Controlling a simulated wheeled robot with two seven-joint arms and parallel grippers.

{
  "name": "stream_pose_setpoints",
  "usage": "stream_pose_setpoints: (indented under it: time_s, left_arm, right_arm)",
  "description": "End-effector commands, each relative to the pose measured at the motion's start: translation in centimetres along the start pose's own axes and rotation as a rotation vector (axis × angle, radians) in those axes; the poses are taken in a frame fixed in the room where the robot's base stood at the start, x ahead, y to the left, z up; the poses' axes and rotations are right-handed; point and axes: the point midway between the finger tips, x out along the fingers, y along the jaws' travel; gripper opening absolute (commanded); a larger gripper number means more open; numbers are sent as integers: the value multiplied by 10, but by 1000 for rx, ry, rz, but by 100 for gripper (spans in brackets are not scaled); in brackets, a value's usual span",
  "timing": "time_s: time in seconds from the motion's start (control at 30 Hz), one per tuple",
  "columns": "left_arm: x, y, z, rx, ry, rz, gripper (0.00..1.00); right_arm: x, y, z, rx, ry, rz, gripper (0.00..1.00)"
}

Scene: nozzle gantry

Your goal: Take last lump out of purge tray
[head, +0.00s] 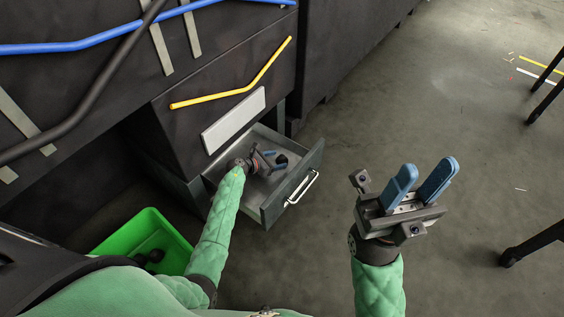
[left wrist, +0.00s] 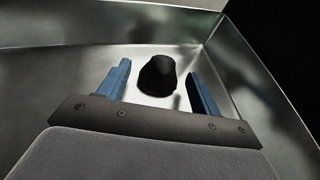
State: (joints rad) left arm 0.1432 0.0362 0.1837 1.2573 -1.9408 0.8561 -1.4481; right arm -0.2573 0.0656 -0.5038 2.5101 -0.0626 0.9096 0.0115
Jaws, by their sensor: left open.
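The purge tray (head: 268,207) is a grey metal drawer, pulled out below a dark machine. One black lump (head: 282,159) lies on its floor near the far right corner. My left gripper (head: 273,158) is inside the tray, open, with its blue fingers pointing at the lump. In the left wrist view the lump (left wrist: 158,76) sits between and slightly beyond the two fingertips (left wrist: 160,75), with no clear contact. My right gripper (head: 420,180) is open and empty, held up over the floor at the right.
A green bin (head: 148,232) with dark lumps (head: 152,254) inside stands on the floor left of my left arm. The dark machine (head: 225,85) with a yellow tube (head: 235,88) stands above the tray. Black legs (head: 535,242) are at far right. The floor between is clear.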

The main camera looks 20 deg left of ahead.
Motion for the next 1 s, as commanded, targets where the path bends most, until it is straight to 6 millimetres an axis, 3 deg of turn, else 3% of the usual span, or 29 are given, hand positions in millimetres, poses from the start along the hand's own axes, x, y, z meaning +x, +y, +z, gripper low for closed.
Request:
stream_pose_setpoints:
  time_s: [0.4, 0.73, 1.0]
  left_arm:
    - [45, -3, 4, -3, -2, 0, 64]
    - [49, -2, 6, -2, -2, 1, 64]
    - [49, -2, 5, -2, -2, 1, 18]
  right_arm:
    - [-20, -3, 2, -10, -21, -21, 36]
    - [-21, -3, 3, -12, -27, -24, 36]
    - [-21, -3, 3, -12, -27, -25, 36]
